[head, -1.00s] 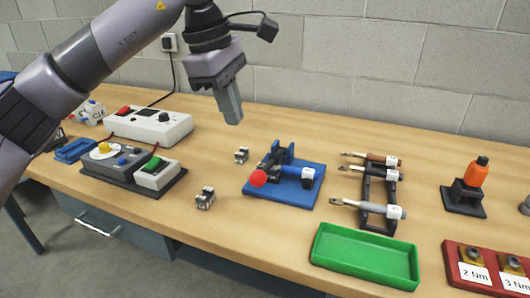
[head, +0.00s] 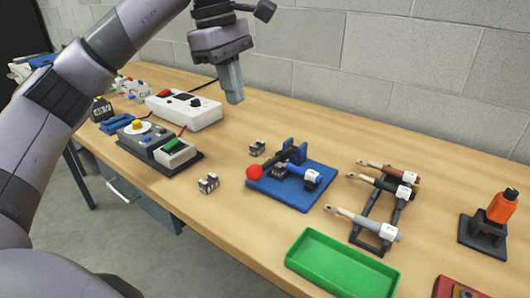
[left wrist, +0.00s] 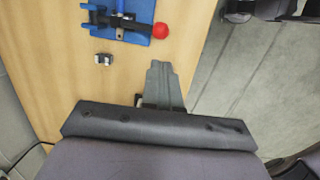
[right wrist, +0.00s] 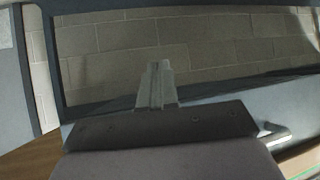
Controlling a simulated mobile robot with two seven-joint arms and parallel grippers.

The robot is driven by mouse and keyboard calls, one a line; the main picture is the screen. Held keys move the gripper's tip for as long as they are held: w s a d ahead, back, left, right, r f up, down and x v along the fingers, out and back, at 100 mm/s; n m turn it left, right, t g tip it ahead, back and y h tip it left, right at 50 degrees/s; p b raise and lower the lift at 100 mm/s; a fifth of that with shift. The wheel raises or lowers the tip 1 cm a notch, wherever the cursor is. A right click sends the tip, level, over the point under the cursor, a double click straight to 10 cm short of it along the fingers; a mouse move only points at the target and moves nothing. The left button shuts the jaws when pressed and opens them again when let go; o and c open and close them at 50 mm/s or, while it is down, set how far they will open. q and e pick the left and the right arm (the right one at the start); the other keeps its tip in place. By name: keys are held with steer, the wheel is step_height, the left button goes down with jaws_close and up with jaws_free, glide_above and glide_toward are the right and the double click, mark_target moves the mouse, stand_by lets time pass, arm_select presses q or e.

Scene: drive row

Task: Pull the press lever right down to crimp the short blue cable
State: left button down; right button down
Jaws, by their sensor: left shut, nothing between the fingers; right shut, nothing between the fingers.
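The press (head: 290,185) stands on its blue base on the bench, right of centre in the head view. Its dark lever lies low and ends in a red ball knob (head: 254,173) at the base's left edge. A short blue cable (head: 299,172) with a white tag lies at the press. Whether its end is in the die I cannot tell. My left gripper (head: 234,95) is shut and empty, above and left of the press. In the left wrist view the red knob (left wrist: 161,30) is beyond the fingertips, not touched. My right gripper (right wrist: 158,85) is shut and empty, facing a frame and block wall.
A rack (head: 376,216) with several tagged cables stands right of the press. A green tray (head: 343,265) lies in front. Two small metal blocks (head: 208,183) (head: 257,148) sit left of the press. Grey and white control boxes (head: 184,110) are at the left.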

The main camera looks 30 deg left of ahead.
arm_select(q)
steer(key=b, duration=0.1)
glide_toward(253, 166)
steer(key=f, duration=0.4)
steer(key=d+f, duration=0.1)
steer(key=f, duration=0.1)
steer(key=shift+w+f, duration=0.25)
steer(key=shift+f, duration=0.1)
